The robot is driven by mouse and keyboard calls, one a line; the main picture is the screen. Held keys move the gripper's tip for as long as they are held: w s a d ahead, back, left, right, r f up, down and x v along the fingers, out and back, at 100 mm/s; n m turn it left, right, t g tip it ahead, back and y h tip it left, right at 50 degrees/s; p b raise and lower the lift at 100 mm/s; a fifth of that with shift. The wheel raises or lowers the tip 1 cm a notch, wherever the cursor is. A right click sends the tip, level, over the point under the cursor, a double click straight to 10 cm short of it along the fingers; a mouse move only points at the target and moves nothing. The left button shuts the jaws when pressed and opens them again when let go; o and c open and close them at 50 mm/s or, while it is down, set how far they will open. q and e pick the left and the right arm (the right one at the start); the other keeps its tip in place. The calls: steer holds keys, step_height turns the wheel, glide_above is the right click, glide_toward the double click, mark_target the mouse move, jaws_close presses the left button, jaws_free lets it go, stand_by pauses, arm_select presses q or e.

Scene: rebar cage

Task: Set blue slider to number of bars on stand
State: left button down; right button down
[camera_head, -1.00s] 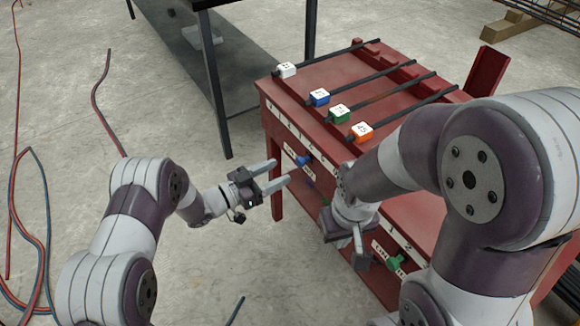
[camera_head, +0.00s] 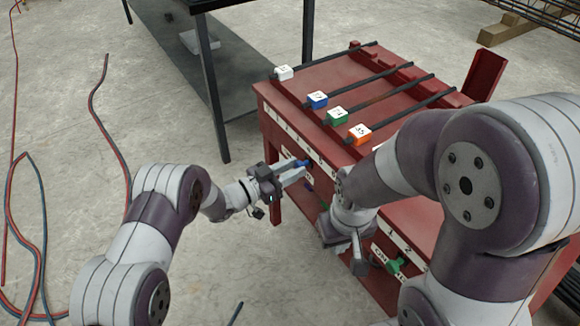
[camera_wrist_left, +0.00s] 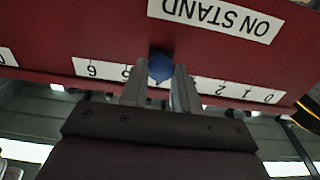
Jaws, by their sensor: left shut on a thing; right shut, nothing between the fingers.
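The blue slider (camera_head: 301,163) is a round knob on the front of the red stand (camera_head: 290,98). My left gripper (camera_head: 297,171) is shut on it. In the left wrist view the blue slider (camera_wrist_left: 161,67) sits between the fingertips (camera_wrist_left: 160,82), below an upside-down "ON STAND" label (camera_wrist_left: 222,18). The number scale (camera_wrist_left: 235,90) shows 6 and part of a 5 to its left, and 2, 1, 0 to its right; the fingers hide the marks between. Several dark bars (camera_head: 386,82) lie across the stand top. My right gripper (camera_head: 352,255) is shut and empty before the stand.
Numbered blocks in white (camera_head: 284,73), blue (camera_head: 317,100), green (camera_head: 337,115) and orange (camera_head: 360,134) sit at the bar ends. A green knob (camera_head: 394,266) is on the lower right front. A dark table (camera_head: 190,62) stands behind; the floor at left holds loose cables.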

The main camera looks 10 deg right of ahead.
mark_target(320, 171)
arm_select(q)
steer(key=s, duration=0.1)
steer(key=s+d+p, duration=0.1)
steer(key=s, duration=0.2)
steer(key=shift+d, duration=0.25)
steer(key=c, duration=0.8)
jaws_free()
steer(key=p+v, duration=0.2)
steer(key=v, duration=1)
steer(key=shift+s+a, duration=0.15)
steer(key=shift+a, duration=0.2)
